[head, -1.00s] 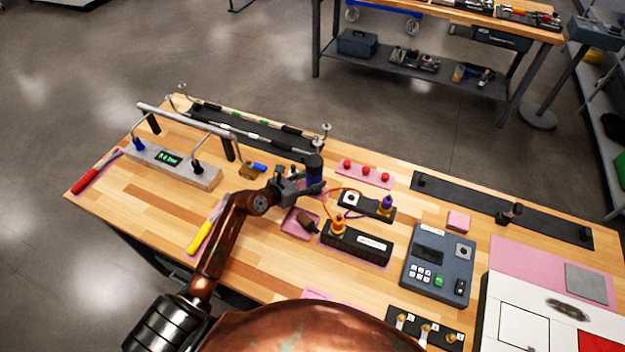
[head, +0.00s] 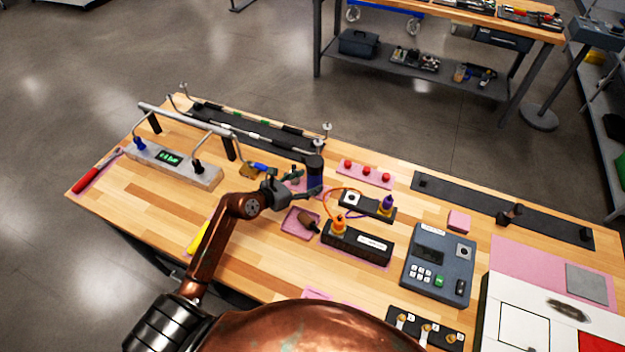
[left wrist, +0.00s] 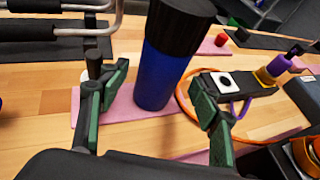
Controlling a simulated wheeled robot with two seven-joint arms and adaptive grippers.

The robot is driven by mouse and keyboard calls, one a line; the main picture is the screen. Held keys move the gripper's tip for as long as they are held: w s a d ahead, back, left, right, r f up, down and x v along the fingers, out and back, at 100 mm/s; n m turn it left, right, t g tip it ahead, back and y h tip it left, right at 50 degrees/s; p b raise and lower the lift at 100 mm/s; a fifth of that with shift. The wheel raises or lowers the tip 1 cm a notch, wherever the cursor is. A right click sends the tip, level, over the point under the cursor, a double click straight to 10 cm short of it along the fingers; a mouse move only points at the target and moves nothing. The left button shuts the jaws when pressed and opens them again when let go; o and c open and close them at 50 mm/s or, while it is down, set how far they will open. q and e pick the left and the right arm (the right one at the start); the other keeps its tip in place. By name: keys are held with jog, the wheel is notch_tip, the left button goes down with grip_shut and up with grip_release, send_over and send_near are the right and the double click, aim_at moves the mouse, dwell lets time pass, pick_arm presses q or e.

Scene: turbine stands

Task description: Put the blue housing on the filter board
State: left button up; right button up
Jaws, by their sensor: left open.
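The blue housing (left wrist: 163,78) is a blue cylinder with a black top. In the left wrist view it stands on a pink mat (left wrist: 125,104). In the head view the housing (head: 315,176) is upright near the table's middle. My left gripper (head: 304,184) is open and empty just left of and in front of it. In the left wrist view the green-padded fingers frame the housing, which stands beyond them with gaps on both sides. I cannot tell for certain which fixture is the filter board. My right gripper is not in view.
A pipe rack (head: 185,117) and gauge block (head: 174,164) are at left. A black board (head: 367,207) with orange and purple cables is close right of the housing.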

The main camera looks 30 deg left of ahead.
pick_arm(q)
jog(key=v, duration=0.9)
